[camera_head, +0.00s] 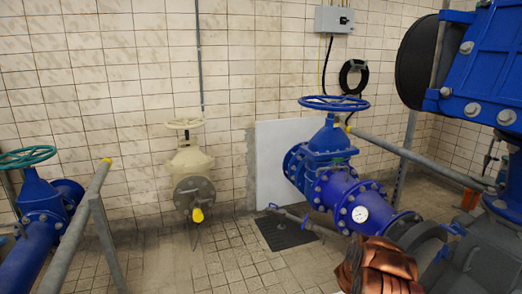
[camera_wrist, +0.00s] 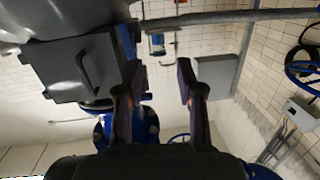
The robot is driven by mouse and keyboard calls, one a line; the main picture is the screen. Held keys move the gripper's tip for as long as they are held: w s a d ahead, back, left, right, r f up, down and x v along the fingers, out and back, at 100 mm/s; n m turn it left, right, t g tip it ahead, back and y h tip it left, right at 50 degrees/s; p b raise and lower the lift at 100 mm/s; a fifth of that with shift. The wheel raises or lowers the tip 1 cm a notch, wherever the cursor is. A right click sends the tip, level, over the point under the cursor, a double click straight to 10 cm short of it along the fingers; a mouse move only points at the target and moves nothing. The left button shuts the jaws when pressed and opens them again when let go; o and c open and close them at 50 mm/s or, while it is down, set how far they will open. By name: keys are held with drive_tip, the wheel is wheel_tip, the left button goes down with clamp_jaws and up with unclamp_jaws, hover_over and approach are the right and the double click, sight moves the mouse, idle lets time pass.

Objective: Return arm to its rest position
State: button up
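My gripper (camera_wrist: 159,72) shows in the wrist view with its two dark fingers apart and nothing between them. Beyond the gap are the tiled wall and part of a grey panel.
The head view shows a blue valve with a blue handwheel (camera_head: 333,103), a cream valve (camera_head: 190,168) and a blue pipe (camera_head: 30,250) with a green handwheel. A large blue machine (camera_head: 490,70) fills the upper right. Tiled floor (camera_head: 225,265) is clear in the middle.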

drive_tip(key=w+a+r+n+t+y, duration=0.1)
drive_tip(key=w+a+r+y, duration=0.15)
drive_tip(key=a, duration=0.35)
drive_tip(key=w+a+r+n+t+y, duration=0.2)
drive_tip(key=w+a+y, duration=0.15)
drive_tip(key=a, duration=0.35)
drive_tip(key=w+a+r+n+t+y, duration=0.1)
drive_tip(key=w+a+r+y, duration=0.15)
drive_tip(key=a, duration=0.35)
drive_tip(key=s+a+r+n+g+y, duration=0.1)
drive_tip(key=s+a+r+n+y, duration=0.25)
drive_tip(key=s+a, duration=0.4)
drive_tip(key=s+a+r+n+g+y, duration=0.1)
drive_tip(key=s+a+r+n+y, duration=0.2)
drive_tip(key=a, duration=0.8)
drive_tip(key=s+a+r+n+g+y, duration=0.15)
drive_tip(key=s+g, duration=0.25)
drive_tip(key=s, duration=1.2)
drive_tip(key=s+a+r+n+g+y, duration=0.1)
drive_tip(key=s+a+r+n+g, duration=0.2)
drive_tip(key=s, duration=1.3)
drive_tip(key=s+d+m+g+h, duration=0.1)
drive_tip(key=s+d+g, duration=0.1)
drive_tip(key=s, duration=0.6)
drive_tip(key=s+d+g+h, duration=0.1)
drive_tip(key=s+d+g, duration=0.1)
drive_tip(key=s, duration=0.6)
wheel_tip(320, 180, up, 15)
drive_tip(key=p, duration=1.4)
drive_tip(key=shift+d, duration=0.2)
